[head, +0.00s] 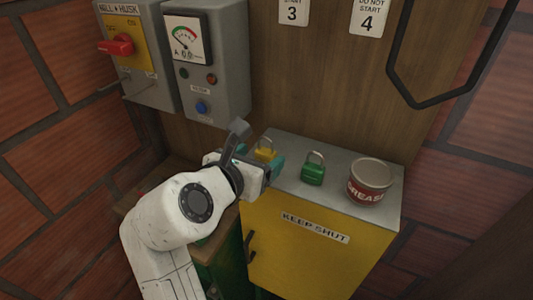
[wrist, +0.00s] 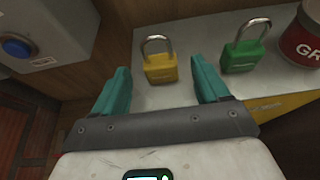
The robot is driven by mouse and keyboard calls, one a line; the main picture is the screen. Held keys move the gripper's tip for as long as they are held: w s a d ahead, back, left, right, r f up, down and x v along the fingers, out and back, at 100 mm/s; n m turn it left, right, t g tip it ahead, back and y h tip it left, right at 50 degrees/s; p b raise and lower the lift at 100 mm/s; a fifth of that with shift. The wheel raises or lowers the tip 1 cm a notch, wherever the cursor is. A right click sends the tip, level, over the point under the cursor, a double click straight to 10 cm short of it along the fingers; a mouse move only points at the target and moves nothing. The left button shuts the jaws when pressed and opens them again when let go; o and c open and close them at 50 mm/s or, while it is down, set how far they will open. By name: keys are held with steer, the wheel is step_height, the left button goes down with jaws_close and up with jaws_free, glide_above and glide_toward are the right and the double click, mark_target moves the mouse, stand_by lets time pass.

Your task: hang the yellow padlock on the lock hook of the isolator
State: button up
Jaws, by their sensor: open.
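The yellow padlock (head: 265,152) stands upright on the grey top of the yellow cabinet, shackle up. In the wrist view the yellow padlock (wrist: 160,66) is ahead of and between the teal fingers, apart from both. My gripper (head: 264,163) is open and empty at the cabinet top's left end; it also shows in the wrist view (wrist: 160,85). The isolator (head: 125,45) is the grey box at upper left, with a red handle on a yellow plate. Its lock hook (head: 130,82) seems to be the thin metal piece below that plate; its shape is unclear.
A green padlock (head: 313,169) stands right of the yellow one, with a grease tin (head: 369,182) beyond it. A meter box (head: 210,60) hangs beside the isolator. A black bent rail (head: 440,100) is at upper right. The cabinet's front top is clear.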

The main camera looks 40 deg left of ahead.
mark_target(263, 155)
steer(key=x, duration=0.4)
steer(key=shift+w+f+p, duration=0.15)
steer(key=shift+f+p, duration=0.05)
steer(key=shift+p, duration=0.2)
steer(key=c, duration=1.1)
steer(key=shift+r, duration=0.15)
